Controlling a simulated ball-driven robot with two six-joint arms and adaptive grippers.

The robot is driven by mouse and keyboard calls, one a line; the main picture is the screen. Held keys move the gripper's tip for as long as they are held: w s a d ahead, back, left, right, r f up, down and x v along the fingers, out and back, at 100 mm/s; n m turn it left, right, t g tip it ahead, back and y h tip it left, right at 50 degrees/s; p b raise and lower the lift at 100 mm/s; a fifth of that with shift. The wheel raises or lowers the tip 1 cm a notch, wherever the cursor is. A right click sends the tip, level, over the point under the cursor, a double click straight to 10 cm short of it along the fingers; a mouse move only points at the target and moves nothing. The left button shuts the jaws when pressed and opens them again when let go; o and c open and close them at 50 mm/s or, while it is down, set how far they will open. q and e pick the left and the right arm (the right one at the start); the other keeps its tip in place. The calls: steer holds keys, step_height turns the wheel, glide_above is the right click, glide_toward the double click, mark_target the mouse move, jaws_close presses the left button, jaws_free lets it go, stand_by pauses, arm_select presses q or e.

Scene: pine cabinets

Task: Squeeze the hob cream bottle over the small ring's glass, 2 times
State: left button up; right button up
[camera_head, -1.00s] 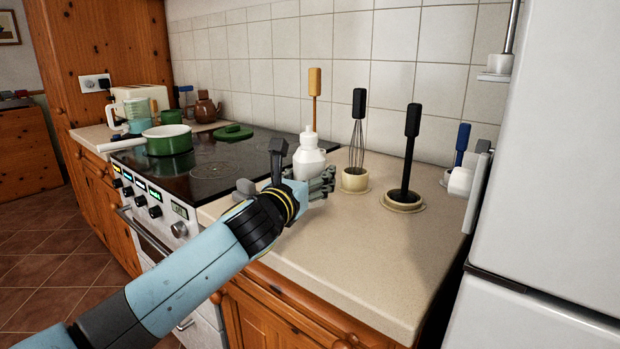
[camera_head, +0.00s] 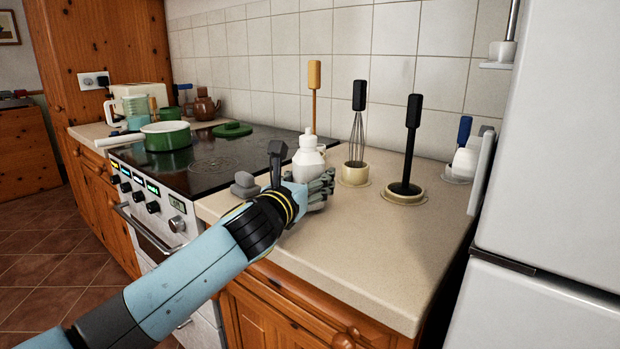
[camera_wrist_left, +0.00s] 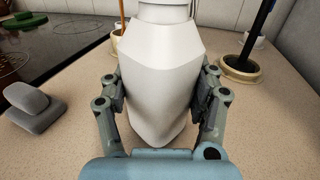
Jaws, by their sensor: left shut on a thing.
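The white hob cream bottle (camera_head: 308,160) stands upright at the counter's left part, beside the hob. In the left wrist view the bottle (camera_wrist_left: 160,75) fills the middle, its top cut off by the frame edge. My left gripper (camera_head: 322,184) is shut on the bottle, with a finger on each side of its body in the left wrist view (camera_wrist_left: 161,92). My right gripper is not in view.
A green pot (camera_head: 167,136) and a green lid (camera_head: 232,129) are on the hob. A whisk (camera_head: 357,135) and a black-handled tool (camera_head: 409,145) stand in holders right of the bottle. A grey block-like object (camera_head: 244,185) sits at the counter's front left. The front right counter is clear.

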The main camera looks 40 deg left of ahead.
arm_select(q)
steer(key=shift+f, duration=0.25)
steer(key=o, duration=0.8)
steer(key=shift+c, duration=0.2)
steer(key=shift+s, duration=0.1)
steer(key=s, duration=0.3)
steer(key=shift+s+d, duration=0.15)
steer(key=shift+d, duration=0.15)
steer(key=shift+s+d, duration=0.2)
steer(key=shift+s, duration=0.7)
steer(key=shift+s+d, duration=0.15)
steer(key=shift+s, duration=0.75)
steer(key=shift+s+d, duration=0.2)
steer(key=shift+s, duration=0.7)
